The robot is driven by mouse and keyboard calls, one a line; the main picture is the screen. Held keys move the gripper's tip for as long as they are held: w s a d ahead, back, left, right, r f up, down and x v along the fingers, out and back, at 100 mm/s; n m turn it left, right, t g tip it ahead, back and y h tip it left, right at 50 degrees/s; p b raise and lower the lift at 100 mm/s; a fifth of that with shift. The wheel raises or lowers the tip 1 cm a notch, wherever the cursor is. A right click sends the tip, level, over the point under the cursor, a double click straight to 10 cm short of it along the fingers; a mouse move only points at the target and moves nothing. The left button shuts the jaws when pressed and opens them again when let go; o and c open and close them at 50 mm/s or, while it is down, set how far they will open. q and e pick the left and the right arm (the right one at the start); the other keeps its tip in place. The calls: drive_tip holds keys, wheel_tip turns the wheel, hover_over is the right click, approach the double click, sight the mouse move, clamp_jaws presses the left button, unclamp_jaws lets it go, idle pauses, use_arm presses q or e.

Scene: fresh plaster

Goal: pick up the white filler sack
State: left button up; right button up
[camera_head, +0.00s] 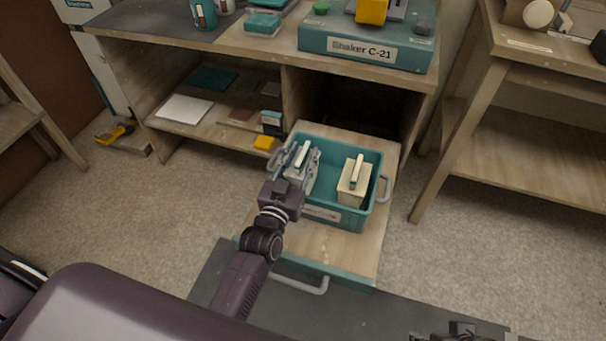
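A teal crate (368,158) stands on a pulled-out wooden board. In its right half is an upright cream-white block-like pack (354,183) with a pale raised strip on top, which may be the white filler sack. My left gripper (301,160) reaches over the crate's left half, pointing away from me. A second pale strip (301,153) shows between or beside its grey fingers; the thing it belongs to is mostly hidden. I cannot tell whether the fingers grip it. The cream-white pack is to the right of my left gripper, apart from it. My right gripper's fingers are not visible.
The crate has grey side handles (384,188). Above is a wooden bench with a teal machine (365,48) labelled "Shaker C-21". Another wooden table (530,150) stands right.

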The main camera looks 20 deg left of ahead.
use_arm(q)
drive_tip(key=shift+w, duration=0.2)
clamp_jaws()
idle(0.3)
drive_tip(key=shift+r, duration=0.15)
